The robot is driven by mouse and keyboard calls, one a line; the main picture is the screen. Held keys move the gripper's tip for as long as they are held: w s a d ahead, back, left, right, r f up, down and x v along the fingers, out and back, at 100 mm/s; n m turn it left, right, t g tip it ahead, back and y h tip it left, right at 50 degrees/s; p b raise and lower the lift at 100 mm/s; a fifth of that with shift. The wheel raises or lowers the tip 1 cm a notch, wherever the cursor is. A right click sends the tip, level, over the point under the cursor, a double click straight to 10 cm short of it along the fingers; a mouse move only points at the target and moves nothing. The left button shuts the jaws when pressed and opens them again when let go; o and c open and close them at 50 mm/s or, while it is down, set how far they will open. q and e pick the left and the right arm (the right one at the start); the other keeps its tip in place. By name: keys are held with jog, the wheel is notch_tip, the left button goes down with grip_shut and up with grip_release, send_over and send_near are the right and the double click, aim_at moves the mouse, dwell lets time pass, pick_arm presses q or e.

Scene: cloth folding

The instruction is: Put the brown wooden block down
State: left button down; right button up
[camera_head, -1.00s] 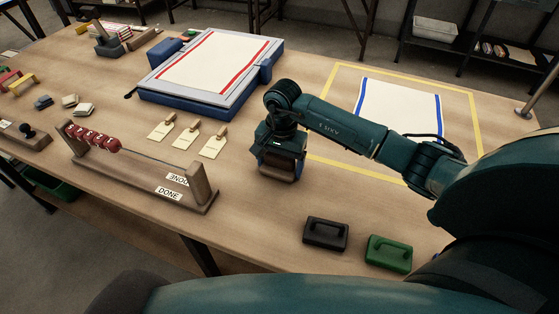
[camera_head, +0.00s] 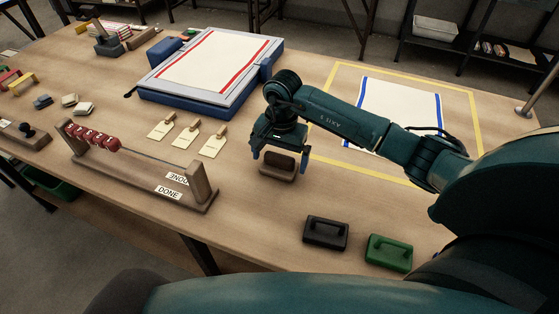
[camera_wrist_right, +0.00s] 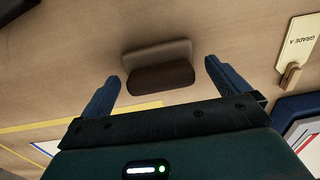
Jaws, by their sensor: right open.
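The brown wooden block (camera_head: 278,164) rests on the wooden table, in front of the yellow-taped area. It also shows in the right wrist view (camera_wrist_right: 158,68), beyond and between the fingertips. My right gripper (camera_head: 279,160) is open just above and behind the block. In the right wrist view, my right gripper's (camera_wrist_right: 160,75) two blue fingers stand apart, with clear space between each finger and the block. My left gripper is not in view.
A black handled block (camera_head: 326,233) and a green one (camera_head: 389,253) stand near the front edge. A counting rack (camera_head: 140,165) with red beads is to the left. Several tags (camera_head: 186,137) lie behind it. A blue-framed press (camera_head: 207,66) and a blue-striped cloth (camera_head: 400,108) lie farther back.

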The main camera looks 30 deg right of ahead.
aim_at(281, 156)
jog(key=r, duration=0.7)
jog(key=r+b, duration=0.1)
jog(key=r, duration=0.2)
jog(key=shift+d+r, duration=0.15)
jog(key=shift+d, duration=0.1)
